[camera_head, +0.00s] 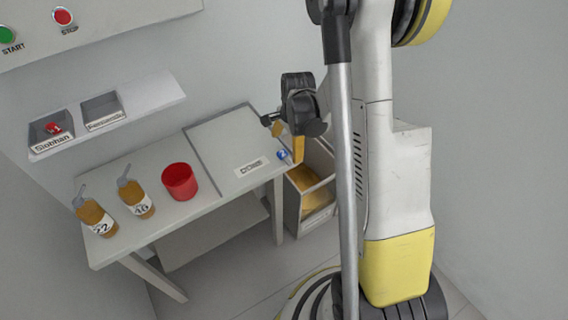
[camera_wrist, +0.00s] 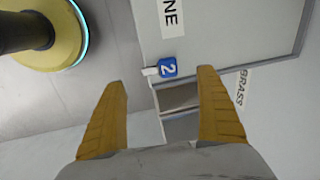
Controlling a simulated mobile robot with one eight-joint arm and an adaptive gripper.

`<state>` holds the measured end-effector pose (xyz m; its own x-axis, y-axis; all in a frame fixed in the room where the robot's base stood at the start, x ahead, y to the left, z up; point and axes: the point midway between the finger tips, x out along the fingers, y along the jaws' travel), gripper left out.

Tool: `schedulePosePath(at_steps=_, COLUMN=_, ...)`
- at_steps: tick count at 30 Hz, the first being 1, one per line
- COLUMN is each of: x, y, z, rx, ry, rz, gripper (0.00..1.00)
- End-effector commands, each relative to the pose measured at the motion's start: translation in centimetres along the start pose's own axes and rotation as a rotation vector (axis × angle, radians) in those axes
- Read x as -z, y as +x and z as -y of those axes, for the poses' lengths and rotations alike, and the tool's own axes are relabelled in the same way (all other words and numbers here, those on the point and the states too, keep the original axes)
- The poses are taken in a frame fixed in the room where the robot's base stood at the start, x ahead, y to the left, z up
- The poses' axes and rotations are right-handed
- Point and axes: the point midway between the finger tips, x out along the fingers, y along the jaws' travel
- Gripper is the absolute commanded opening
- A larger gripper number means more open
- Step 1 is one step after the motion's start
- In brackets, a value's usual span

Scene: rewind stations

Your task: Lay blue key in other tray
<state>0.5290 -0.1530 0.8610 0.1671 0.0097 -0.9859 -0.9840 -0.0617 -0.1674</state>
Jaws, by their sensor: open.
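The blue key (camera_head: 283,154) lies at the right front corner of the bench's pale panel. In the wrist view its blue head (camera_wrist: 167,67), marked 2, shows with a short pale shaft pointing left. My gripper (camera_head: 287,142) is open and empty close to the key. In the wrist view the key shows between the yellow fingertips (camera_wrist: 162,78); I cannot tell the remaining gap. On the wall shelf, the left tray (camera_head: 37,131), labelled Siobhan, holds a red key (camera_head: 53,128). The right tray (camera_head: 118,112) looks empty; its label is hard to read.
The bench (camera_head: 150,222) also carries two amber bottles (camera_head: 96,217) (camera_head: 136,198) and a red cup (camera_head: 180,181). A bin (camera_head: 292,205) with yellow contents stands by its right end. The shelf (camera_head: 150,97) is clear right of the trays. START and STOP buttons (camera_head: 62,16) are above.

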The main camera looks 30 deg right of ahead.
Motion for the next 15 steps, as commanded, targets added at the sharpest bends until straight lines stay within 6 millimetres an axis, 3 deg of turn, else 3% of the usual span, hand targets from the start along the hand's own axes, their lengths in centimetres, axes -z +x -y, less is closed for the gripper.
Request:
schedulePosePath(at_steps=8, x=0.0, y=2.3, z=-0.1, rx=-0.001, ry=0.001, rz=0.0, gripper=0.85)
schedulePosePath(at_steps=15, x=0.1, y=6.1, z=-0.1, rx=-0.001, ry=0.001, rz=0.0, gripper=0.85)
